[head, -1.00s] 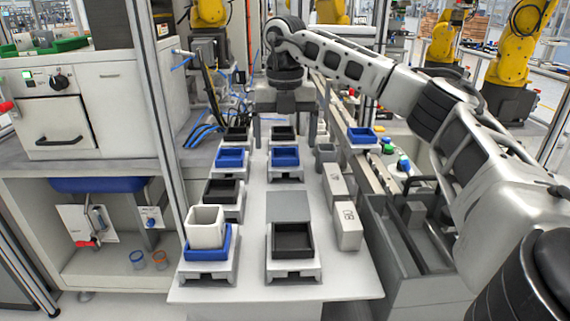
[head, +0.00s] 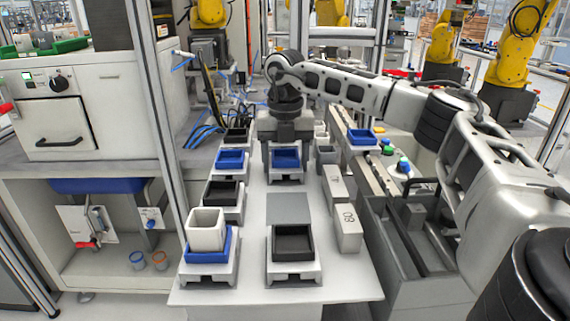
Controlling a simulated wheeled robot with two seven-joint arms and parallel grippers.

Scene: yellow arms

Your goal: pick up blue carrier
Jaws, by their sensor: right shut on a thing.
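Several blue carriers show. One blue carrier (head: 286,160) sits on a white stand in the middle row of the table. My right gripper (head: 286,158) is over it with a finger at each side, shut on it. The carrier appears still level on its stand; I cannot tell whether it is lifted. Another blue carrier (head: 230,158) sits on a stand to its left. A third (head: 194,256) is at the front left with a light grey box (head: 206,229) in it. One more (head: 361,136) stands at the right. My left gripper is not in view.
Black carriers sit on stands at the front (head: 292,241), at the left (head: 222,192) and behind it (head: 237,135). A grey plate (head: 288,207) lies mid-table. White boxes (head: 348,228) line the right edge. A metal post (head: 158,110) stands at the left.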

